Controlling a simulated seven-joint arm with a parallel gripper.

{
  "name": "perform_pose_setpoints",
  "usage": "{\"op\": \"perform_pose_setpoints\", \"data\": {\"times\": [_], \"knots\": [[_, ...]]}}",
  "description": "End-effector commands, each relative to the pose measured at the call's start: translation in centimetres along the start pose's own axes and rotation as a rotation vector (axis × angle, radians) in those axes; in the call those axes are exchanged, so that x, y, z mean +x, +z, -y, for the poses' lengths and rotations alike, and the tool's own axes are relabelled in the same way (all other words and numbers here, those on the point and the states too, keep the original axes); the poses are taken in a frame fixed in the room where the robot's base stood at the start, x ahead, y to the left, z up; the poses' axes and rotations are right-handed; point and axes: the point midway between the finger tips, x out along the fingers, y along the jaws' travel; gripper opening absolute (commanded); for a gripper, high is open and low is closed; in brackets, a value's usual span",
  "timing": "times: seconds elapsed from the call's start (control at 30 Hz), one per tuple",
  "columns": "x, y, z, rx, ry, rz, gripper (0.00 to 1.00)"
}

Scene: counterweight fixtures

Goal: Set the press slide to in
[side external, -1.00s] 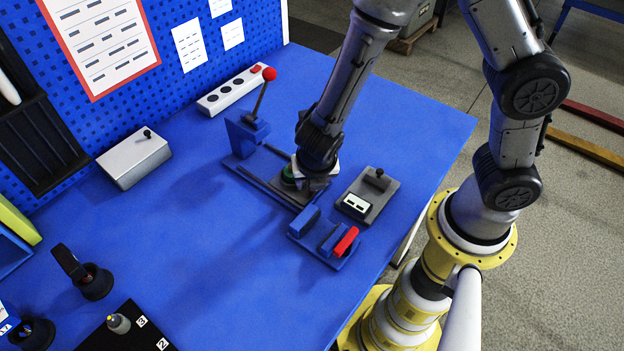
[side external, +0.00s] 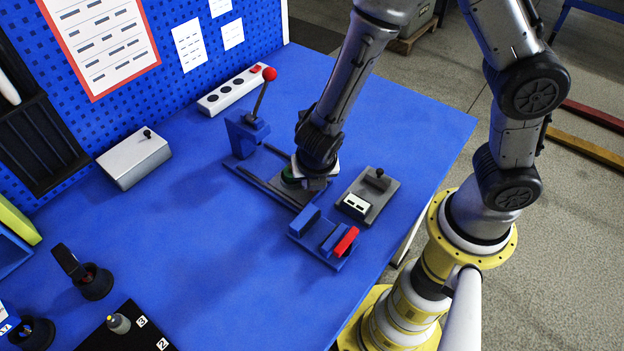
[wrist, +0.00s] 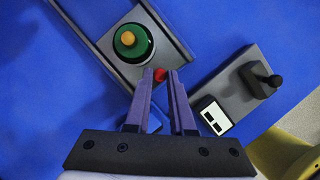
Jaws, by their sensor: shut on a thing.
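The press fixture has two dark rails (side external: 262,190) running from a blue upright block (side external: 246,134) to blue end blocks (side external: 305,219). A grey slide plate (wrist: 106,45) sits between the rails and carries a green cylinder with a yellow top (wrist: 129,41). The green also shows partly in the side view (side external: 289,177), beside my gripper (side external: 318,184). In the wrist view my gripper (wrist: 160,82) is shut on a small red knob (wrist: 160,74) at the slide's near edge. The fingers hide part of the slide, and its exact position along the rails is hard to tell.
A red-ball lever (side external: 269,74) stands on the upright block. A grey box with a black knob (side external: 378,180) lies close to the right of my gripper. A red handle (side external: 346,240) is at the end blocks.

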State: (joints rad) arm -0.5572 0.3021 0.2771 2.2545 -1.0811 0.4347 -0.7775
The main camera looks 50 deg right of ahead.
Motion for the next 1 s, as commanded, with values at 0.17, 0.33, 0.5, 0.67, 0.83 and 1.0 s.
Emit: {"op": "perform_pose_setpoints", "data": {"times": [0.17,0.33,0.5,0.67,0.83,1.0], "knots": [[0.0,0.0,0.0,0.000,0.000,0.001,0.00],[-0.1,0.0,0.0,0.001,0.000,0.001,0.00],[-0.1,0.1,0.0,0.001,0.000,0.002,0.00],[-0.1,0.1,0.0,0.001,0.000,0.002,0.00],[0.0,0.1,0.0,0.001,0.000,0.002,0.00],[0.6,1.6,-1.6,0.006,0.001,0.004,0.00]]}}
